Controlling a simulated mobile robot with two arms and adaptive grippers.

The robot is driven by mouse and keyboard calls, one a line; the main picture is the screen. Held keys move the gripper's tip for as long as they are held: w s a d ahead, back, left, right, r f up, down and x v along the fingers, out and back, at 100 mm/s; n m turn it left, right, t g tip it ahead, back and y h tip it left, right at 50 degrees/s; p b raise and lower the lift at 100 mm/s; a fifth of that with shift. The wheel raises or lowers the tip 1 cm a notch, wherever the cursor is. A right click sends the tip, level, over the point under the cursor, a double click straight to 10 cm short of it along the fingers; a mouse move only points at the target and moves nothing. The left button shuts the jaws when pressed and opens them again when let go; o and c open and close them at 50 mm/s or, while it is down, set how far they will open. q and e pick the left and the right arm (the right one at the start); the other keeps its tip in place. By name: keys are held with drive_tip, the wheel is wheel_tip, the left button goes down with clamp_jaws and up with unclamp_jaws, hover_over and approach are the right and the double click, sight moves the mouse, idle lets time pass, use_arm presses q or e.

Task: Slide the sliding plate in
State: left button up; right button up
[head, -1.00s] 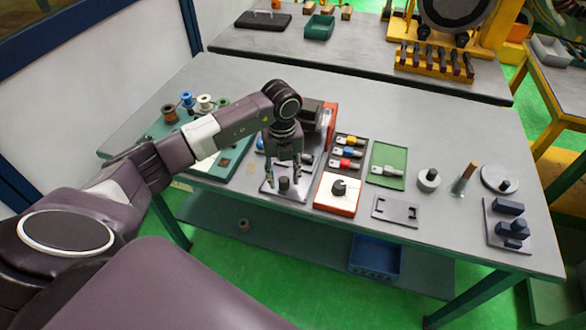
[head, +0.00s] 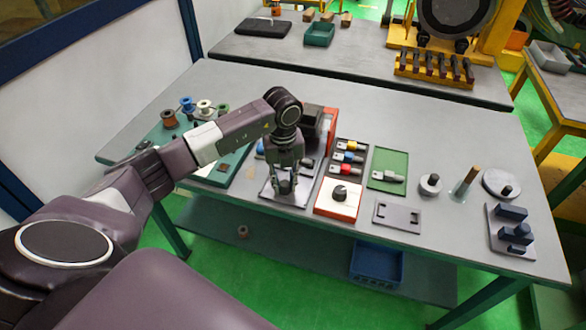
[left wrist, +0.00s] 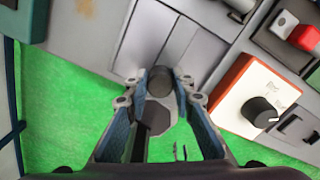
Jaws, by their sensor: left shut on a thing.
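The sliding plate (left wrist: 148,38) is a grey metal plate lying at the front edge of the table. It also shows in the head view (head: 284,198), below my left gripper. A dark round knob (left wrist: 160,80) stands at its near end. My left gripper (head: 285,186) points down at the plate, with its fingers shut on the knob from both sides. In the left wrist view the fingers (left wrist: 161,84) stand left and right of the knob and partly hide its lower part. My right gripper is not in view.
A red-and-white box with a dark dial (head: 338,196) stands just right of the plate. A tray of coloured tools (head: 362,140) and a green tray (head: 376,185) lie farther right. Wire spools (head: 187,103) stand at the back left. The table's front edge is close to the gripper.

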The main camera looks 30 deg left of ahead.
use_arm(q)
drive_tip(key=shift+w+a+b, duration=0.35)
drive_tip(key=shift+w+b, duration=0.75)
drive_tip(key=shift+w, duration=0.45)
drive_tip(key=shift+w+a+b, duration=0.4)
drive_tip(key=shift+w+b, duration=0.7)
drive_tip(key=shift+w, duration=0.4)
drive_tip(key=shift+w+a+b, duration=0.35)
drive_tip(key=shift+w+b, duration=0.75)
drive_tip(key=shift+w, duration=0.45)
drive_tip(key=o, duration=0.8)
drive_tip(key=shift+o, duration=0.2)
drive_tip(key=shift+r, duration=0.1)
drive_tip(key=shift+r+p, duration=2.5)
drive_tip(key=shift+r, duration=0.45)
drive_tip(key=shift+s+f, duration=0.1)
